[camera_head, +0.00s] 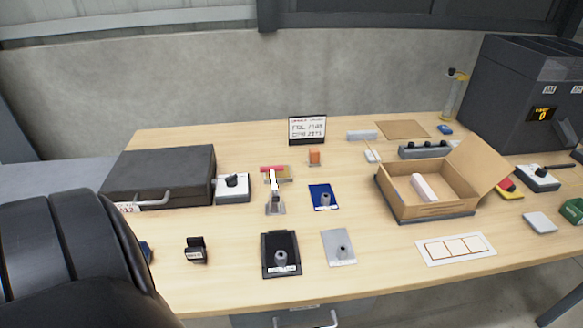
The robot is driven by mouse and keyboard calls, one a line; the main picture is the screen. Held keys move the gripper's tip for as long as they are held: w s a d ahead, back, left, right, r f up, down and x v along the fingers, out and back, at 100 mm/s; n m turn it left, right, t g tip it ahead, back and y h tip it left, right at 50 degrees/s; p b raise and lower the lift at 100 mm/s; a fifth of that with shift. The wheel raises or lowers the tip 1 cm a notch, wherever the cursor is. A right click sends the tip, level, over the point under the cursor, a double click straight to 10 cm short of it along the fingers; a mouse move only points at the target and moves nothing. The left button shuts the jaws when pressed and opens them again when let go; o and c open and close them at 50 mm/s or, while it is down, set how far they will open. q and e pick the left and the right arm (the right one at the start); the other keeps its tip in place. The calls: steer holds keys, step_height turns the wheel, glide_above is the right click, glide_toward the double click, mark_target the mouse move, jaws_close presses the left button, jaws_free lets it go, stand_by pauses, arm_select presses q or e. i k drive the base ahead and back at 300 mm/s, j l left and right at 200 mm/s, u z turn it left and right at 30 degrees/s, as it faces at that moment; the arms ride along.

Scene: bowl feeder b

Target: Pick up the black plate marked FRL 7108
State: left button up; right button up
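A black plate (269,244) with a grey cylindrical knob lies near the front edge of the table. A white label (283,269) is on its front edge, but the lettering is too small to read surely. A smaller black holder (195,242) with a label stands to its left. A grey plate (333,238) and a blue plate (319,189), each with a similar knob, lie to its right and behind it. Part of my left arm fills the lower left, and neither gripper shows. Nothing touches the black plate.
A sign (307,130) with text stands at the back. A black case (165,171) lies at the left, a toggle clamp (274,192) in the middle. An open cardboard box (435,204) and a dark machine (510,90) are at the right.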

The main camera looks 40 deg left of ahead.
mark_target(279, 253)
steer(key=i+u, duration=0.1)
steer(key=u, duration=0.25)
steer(key=i+j+u, duration=0.1)
steer(key=u, duration=0.2)
steer(key=i+u, duration=0.1)
steer(key=u, duration=0.25)
